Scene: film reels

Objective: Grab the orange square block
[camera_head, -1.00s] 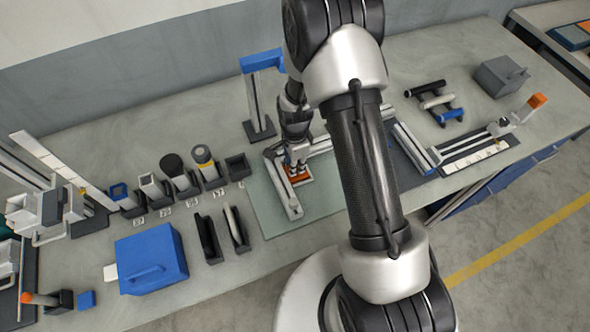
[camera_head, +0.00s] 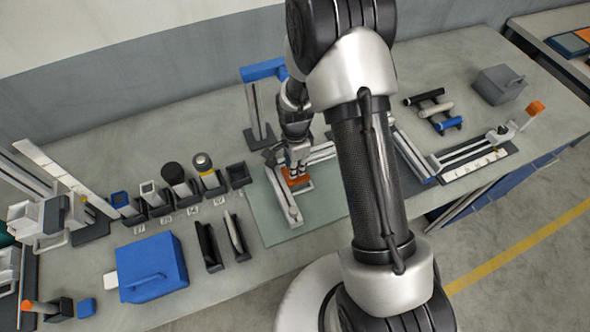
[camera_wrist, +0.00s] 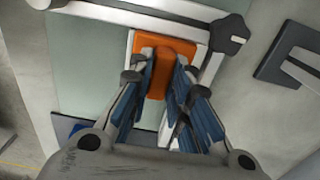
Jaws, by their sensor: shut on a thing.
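The orange square block (camera_head: 301,181) is at my gripper's tips, over the light green mat (camera_head: 268,222) and within the grey-white rail frame (camera_head: 284,198). In the wrist view the orange block (camera_wrist: 165,47) shows at the top middle, between and beyond the fingertips. My gripper (camera_head: 298,170) points down at it. In the wrist view my gripper (camera_wrist: 161,75) has its blue-padded fingers closed in on part of the block. Whether the block rests on the surface below or is slightly raised cannot be told. The fingers hide its near part.
A blue-topped post (camera_head: 262,70) stands behind my gripper. A row of small holders with cylinders (camera_head: 174,175) is to the left, with a blue box (camera_head: 152,268) in front. Black, white and blue rods (camera_head: 437,107) and a grey box (camera_head: 498,86) lie right.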

